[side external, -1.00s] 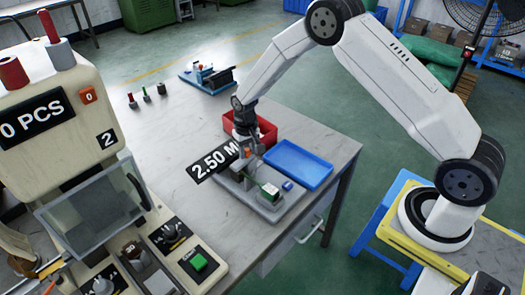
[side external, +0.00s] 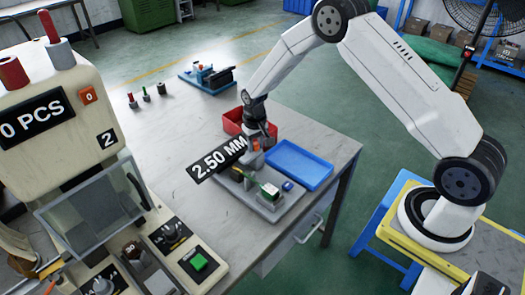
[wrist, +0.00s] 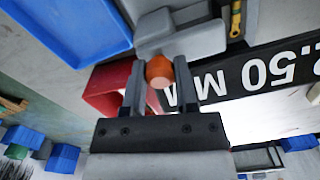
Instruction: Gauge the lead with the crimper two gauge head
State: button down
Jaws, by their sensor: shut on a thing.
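The gauge (side external: 265,203) is a grey fixture on the near right part of the bench, with a black "2.50 MM" display (side external: 217,160) at its left. My gripper (side external: 257,143) is over its back end. In the wrist view my gripper (wrist: 160,88) is shut on a round orange knob (wrist: 159,70), beside a grey block (wrist: 183,38). I cannot tell which piece is the lead. The fingers partly hide the knob.
A blue tray (side external: 301,165) lies right of the fixture and a red bin (side external: 232,122) behind it. The machine marked "2" (side external: 60,125) stands at left. Another blue-based fixture (side external: 207,77) is at the back. The bench middle is clear.

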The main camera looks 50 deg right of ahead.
jog(key=shift+d, duration=0.55)
jog(key=shift+c, duration=1.9)
grip_release()
jog(key=shift+r, duration=0.15)
jog(key=shift+r, duration=3.8)
